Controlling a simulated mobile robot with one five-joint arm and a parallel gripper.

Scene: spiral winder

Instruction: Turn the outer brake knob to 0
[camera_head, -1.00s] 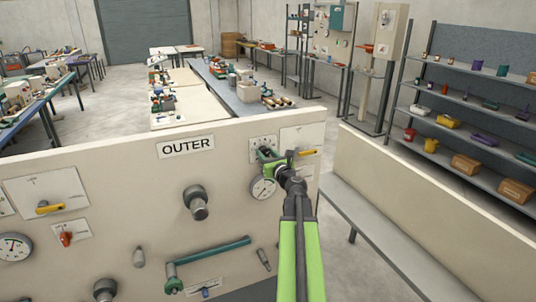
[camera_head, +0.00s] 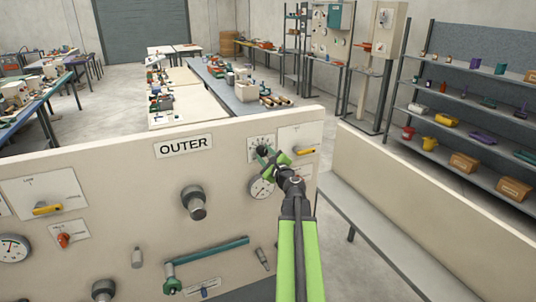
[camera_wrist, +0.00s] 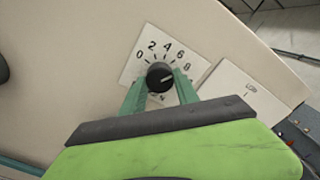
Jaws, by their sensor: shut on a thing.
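The outer brake knob is round and black (camera_wrist: 160,77), on a white dial plate marked 0, 2, 4, 6, 8 (camera_wrist: 150,40). Its pale pointer line appears to point right, toward the 8 side, away from the 0. In the head view the knob (camera_head: 262,151) sits on the panel right of the OUTER label (camera_head: 183,146). My gripper (camera_wrist: 160,90) has its green fingers on either side of the knob and is shut on it. It also shows in the head view (camera_head: 268,158). The lower part of the dial is partly hidden by the fingers.
A plate with a yellow lever (camera_head: 305,152) is close on the right. A large dark knob (camera_head: 194,202) and a teal crank handle (camera_head: 210,260) protrude from the panel to the left and below.

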